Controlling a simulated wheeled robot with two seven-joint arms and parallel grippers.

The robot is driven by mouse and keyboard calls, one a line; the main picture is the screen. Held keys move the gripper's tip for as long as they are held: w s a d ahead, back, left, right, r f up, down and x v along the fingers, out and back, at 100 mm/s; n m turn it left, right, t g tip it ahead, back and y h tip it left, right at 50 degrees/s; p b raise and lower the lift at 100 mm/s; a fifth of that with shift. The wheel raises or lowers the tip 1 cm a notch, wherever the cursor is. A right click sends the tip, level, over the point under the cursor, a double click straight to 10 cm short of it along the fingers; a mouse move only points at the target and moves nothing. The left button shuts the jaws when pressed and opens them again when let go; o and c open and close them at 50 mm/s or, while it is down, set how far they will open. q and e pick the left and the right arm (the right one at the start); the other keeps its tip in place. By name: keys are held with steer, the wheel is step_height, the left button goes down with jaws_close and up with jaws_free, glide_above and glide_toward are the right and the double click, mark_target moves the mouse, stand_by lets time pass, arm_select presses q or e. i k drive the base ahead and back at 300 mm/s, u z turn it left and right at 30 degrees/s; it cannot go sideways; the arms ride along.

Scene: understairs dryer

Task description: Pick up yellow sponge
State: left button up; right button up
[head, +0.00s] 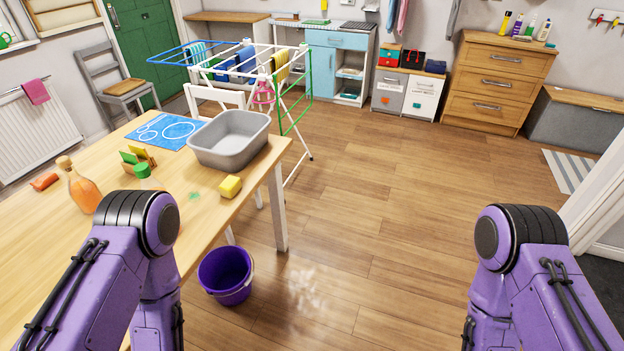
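The yellow sponge (230,187) lies on the wooden table (225,208) near its right edge, just in front of the grey basin. It is in plain view and nothing touches it from above. My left arm comes in at the lower left and my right arm at the lower right. Both arms bend down out of the picture, so neither gripper shows. No hand is seen near the sponge.
A grey basin (230,140), a blue mat (168,131), an orange bottle (84,190) and a green-topped item (142,171) share the table. A purple bucket (226,275) stands on the floor below. A drying rack (290,85) is behind. Floor at right is clear.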

mark_target(229, 187)
steer(key=z, duration=0.65)
steer(key=i, duration=3)
steer(key=u, duration=3.5)
